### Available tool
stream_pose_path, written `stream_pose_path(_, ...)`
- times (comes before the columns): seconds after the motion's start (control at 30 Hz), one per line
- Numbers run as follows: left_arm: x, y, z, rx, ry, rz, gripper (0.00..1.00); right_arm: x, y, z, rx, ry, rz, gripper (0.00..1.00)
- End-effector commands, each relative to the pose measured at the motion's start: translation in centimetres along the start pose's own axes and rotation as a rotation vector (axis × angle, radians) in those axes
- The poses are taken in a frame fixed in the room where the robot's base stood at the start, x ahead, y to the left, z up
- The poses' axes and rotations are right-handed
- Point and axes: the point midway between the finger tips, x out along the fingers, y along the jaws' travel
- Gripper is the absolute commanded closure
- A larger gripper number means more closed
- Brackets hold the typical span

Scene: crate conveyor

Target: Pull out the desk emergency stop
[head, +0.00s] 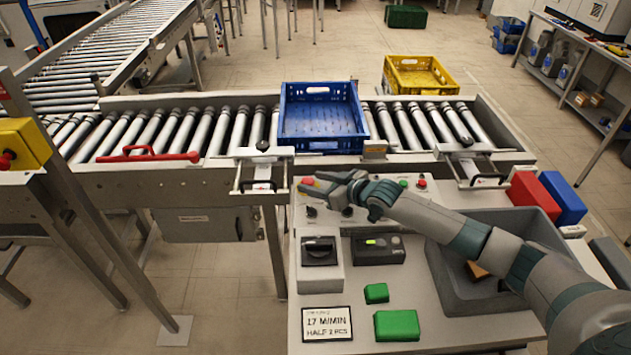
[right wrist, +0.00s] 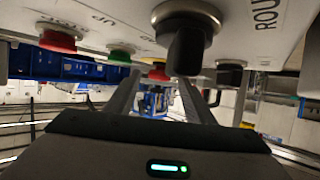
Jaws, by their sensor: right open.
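The desk emergency stop, a red mushroom button (head: 308,181), is at the left end of the grey control panel on the desk. In the right wrist view a red button (right wrist: 158,72) shows ahead, between the two fingers. My right gripper (head: 318,184) reaches in from the right over the panel, fingers pointing left and close to the button. The gripper is open, and its fingers also show in the right wrist view (right wrist: 160,95). I cannot tell whether they touch the button. My left gripper is not in view.
The panel also has a green button (head: 403,183), another red button (head: 421,184) and black knobs (head: 347,211) close to my gripper. The roller conveyor behind carries a blue crate (head: 318,88). A grey tray (head: 437,270) and green blocks (head: 397,325) are on the desk.

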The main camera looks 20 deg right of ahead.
Motion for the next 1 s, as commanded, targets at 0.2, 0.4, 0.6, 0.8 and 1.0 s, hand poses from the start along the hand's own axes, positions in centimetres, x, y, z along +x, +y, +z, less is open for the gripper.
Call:
stream_pose_path(0.2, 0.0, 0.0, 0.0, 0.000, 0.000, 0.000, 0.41, 0.0, 0.0, 0.0, 0.000, 0.000, 0.000, 0.51)
stream_pose_path(0.4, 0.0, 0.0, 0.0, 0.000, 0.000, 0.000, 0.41, 0.0, 0.0, 0.0, 0.000, 0.000, 0.000, 0.94)
stream_pose_path(0.6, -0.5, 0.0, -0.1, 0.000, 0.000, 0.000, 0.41, -0.3, 0.0, -0.8, 0.000, 0.002, 0.000, 1.00)
stream_pose_path(0.8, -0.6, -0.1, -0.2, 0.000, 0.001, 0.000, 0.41, -0.5, 0.1, -1.4, 0.000, 0.004, 0.002, 1.00)
stream_pose_path(1.0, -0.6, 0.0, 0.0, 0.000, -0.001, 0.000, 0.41, -0.5, 0.1, -1.4, 0.000, 0.004, 0.001, 0.56)
